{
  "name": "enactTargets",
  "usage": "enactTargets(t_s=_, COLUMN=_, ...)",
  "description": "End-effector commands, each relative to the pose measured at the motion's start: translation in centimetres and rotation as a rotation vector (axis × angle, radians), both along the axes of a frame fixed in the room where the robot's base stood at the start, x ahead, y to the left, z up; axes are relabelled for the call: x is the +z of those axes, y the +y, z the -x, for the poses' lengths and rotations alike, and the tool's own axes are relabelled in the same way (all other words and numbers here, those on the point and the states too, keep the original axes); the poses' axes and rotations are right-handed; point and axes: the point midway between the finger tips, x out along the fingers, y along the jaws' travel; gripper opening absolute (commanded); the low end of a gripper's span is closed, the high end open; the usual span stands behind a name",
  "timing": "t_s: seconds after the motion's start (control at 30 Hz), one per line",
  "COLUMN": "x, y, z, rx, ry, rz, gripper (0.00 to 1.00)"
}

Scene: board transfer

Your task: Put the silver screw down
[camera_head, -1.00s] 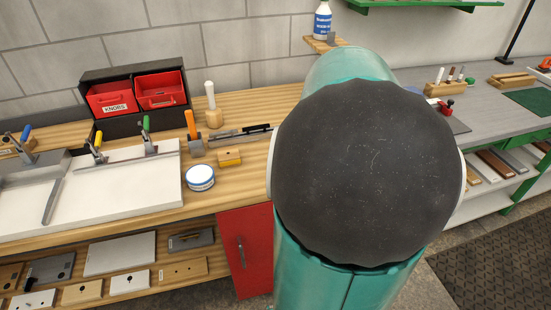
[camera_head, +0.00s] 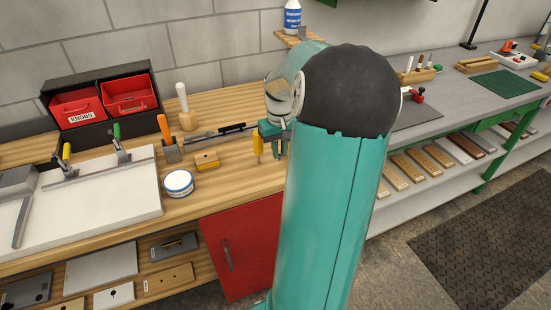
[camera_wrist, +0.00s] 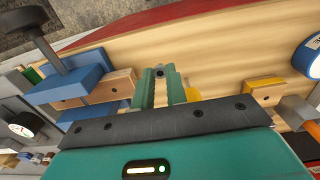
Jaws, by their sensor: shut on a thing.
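In the wrist view my gripper (camera_wrist: 160,76) points at the wooden bench top (camera_wrist: 225,60). Its two green fingers are shut on a small grey round piece, seemingly the silver screw (camera_wrist: 160,72), held between the tips. Most of the screw is hidden by the fingers, and I cannot tell whether it touches the bench. In the head view my gripper (camera_head: 274,133) shows partly at the bench's right end, beside an upright yellow handle (camera_head: 257,144); the screw cannot be made out there.
A yellow-topped wooden block (camera_head: 206,161) and a round white-and-blue tin (camera_head: 179,184) stand left of the gripper. A blue clamp-like tool (camera_wrist: 72,78) and wooden blocks lie left in the wrist view. Red bins (camera_head: 103,99) stand at the back.

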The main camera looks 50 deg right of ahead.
Motion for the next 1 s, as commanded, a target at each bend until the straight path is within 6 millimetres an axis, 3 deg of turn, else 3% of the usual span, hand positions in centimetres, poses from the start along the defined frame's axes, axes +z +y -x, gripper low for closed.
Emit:
enactTargets(t_s=0.2, x=-2.3, y=-1.0, z=-1.8, rx=0.000, ry=-0.001, rz=-0.001, gripper=0.00)
enactTargets(t_s=0.37, x=-3.4, y=-1.3, z=-2.4, rx=-0.001, ry=0.001, rz=-0.002, gripper=0.00)
enactTargets(t_s=0.53, x=-5.8, y=-1.3, z=-2.3, rx=-0.001, ry=0.001, rz=-0.002, gripper=0.00)
enactTargets(t_s=0.93, x=-6.4, y=-1.3, z=-2.3, rx=-0.001, ry=0.001, rz=0.000, gripper=0.00)
enactTargets(t_s=0.97, x=-6.4, y=-1.3, z=-2.3, rx=-0.002, ry=0.001, rz=0.000, gripper=0.20)
enactTargets(t_s=1.0, x=-6.4, y=-1.3, z=-2.3, rx=-0.002, ry=0.001, rz=0.000, gripper=0.28)
